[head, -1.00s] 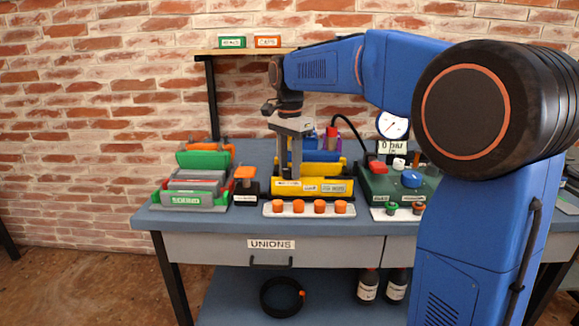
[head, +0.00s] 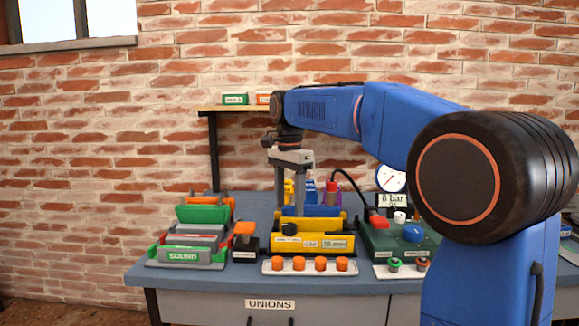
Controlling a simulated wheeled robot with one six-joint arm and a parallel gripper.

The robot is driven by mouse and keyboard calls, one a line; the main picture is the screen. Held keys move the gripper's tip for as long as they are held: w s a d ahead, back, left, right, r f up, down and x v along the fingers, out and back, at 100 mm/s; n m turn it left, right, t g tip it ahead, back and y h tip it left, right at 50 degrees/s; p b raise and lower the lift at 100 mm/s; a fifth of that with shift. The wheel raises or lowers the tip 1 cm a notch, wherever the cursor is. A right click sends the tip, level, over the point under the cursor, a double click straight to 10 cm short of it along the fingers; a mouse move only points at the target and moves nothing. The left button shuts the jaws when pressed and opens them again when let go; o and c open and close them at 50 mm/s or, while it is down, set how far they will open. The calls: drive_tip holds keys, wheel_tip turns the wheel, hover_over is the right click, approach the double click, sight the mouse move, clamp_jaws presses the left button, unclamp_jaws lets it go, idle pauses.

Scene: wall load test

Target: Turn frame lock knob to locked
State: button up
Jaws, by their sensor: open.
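The yellow frame (head: 330,242) stands in the middle of the bench, with white labels on its front. A small black knob (head: 289,229) shows at the front left of this frame; it looks like the lock knob, but its setting is too small to read. My gripper (head: 293,203) points down above the frame, its two grey fingers open and apart. It appears above and behind the knob, and I see nothing between the fingers. The fingertips overlap the frame's blue part in the picture, so I cannot tell whether they touch it.
A green and red fixture (head: 184,253) and an orange-topped black block (head: 245,240) stand left. A white strip with several orange caps (head: 299,265) lies in front. A green box with a blue knob (head: 413,232) and a pressure gauge (head: 391,179) are right. A shelf (head: 230,109) hangs behind.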

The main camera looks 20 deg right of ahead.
sight(290, 225)
wheel_tip(290, 225, up, 11)
drive_tip(key=shift+r, duration=0.2)
idle(0.4)
drive_tip(key=s+d+f+n+t, duration=0.2)
drive_tip(key=s+f+n, duration=0.4)
drive_tip(key=s+f, duration=1)
drive_tip(key=s+d+f+n+t, duration=0.2)
drive_tip(key=s+d+f+n, duration=0.3)
drive_tip(key=s+f, duration=1.1)
drive_tip(key=shift+s+f+n+t, duration=0.2)
drive_tip(key=shift+s+n+t, duration=0.2)
drive_tip(key=shift+s+n, duration=0.45)
